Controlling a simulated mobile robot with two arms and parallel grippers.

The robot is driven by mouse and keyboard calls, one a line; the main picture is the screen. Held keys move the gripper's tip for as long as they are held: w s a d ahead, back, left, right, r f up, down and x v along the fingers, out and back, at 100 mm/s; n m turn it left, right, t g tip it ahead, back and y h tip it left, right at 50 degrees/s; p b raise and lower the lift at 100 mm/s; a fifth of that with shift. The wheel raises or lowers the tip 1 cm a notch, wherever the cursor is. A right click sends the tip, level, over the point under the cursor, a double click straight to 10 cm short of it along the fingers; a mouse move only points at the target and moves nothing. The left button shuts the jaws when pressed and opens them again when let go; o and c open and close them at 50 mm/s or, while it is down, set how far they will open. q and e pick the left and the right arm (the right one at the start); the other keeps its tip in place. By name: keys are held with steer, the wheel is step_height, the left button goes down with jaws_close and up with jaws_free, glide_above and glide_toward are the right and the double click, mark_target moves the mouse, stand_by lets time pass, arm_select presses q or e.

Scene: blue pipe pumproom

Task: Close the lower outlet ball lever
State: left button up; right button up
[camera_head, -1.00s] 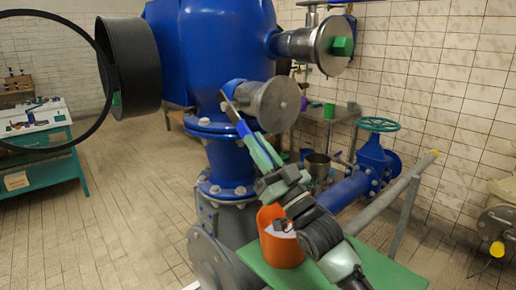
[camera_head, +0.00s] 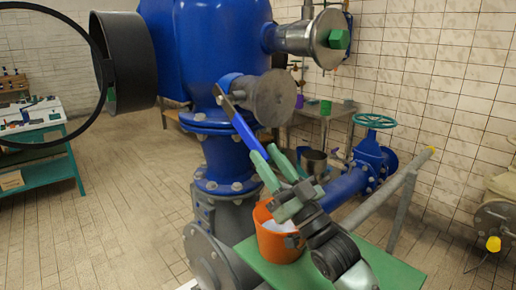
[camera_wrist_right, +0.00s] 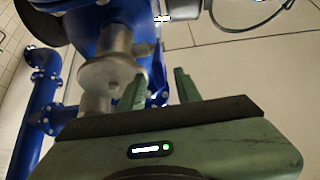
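The lower outlet ball lever (camera_head: 241,125) has a blue handle and a metal upper end at the lower outlet of the big blue vessel. It slants down to the right, past the outlet's round grey flange (camera_head: 273,98). My right gripper (camera_head: 264,153) is below and right of the flange, with its green fingers spread at the handle's lower end. I cannot tell whether they touch it. In the right wrist view the fingers (camera_wrist_right: 160,87) are also apart, with the flange (camera_wrist_right: 108,73) to their left. My left gripper is not in view.
An orange bucket (camera_head: 276,240) stands on a green surface (camera_head: 262,262) under my right arm. A green handwheel valve (camera_head: 375,121) and a grey rail (camera_head: 402,202) are to the right. The tiled floor at left is open.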

mark_target(250, 139)
steer(key=shift+v, duration=1)
jaws_close()
steer(key=s+d+r+g+h+p, duration=0.15)
steer(key=s+d+r+p, duration=0.45)
steer(key=p, duration=1)
steer(key=shift+g, duration=0.35)
steer(key=w+a+p, duration=0.2)
steer(key=w+a, duration=0.1)
steer(key=w, duration=0.1)
steer(key=w+a+p, duration=0.3)
steer(key=w+a, duration=0.1)
steer(key=shift+a, duration=0.1)
steer(key=shift+w+a+f, duration=0.15)
steer(key=shift+w+f, duration=0.05)
steer(key=shift+f, duration=0.3)
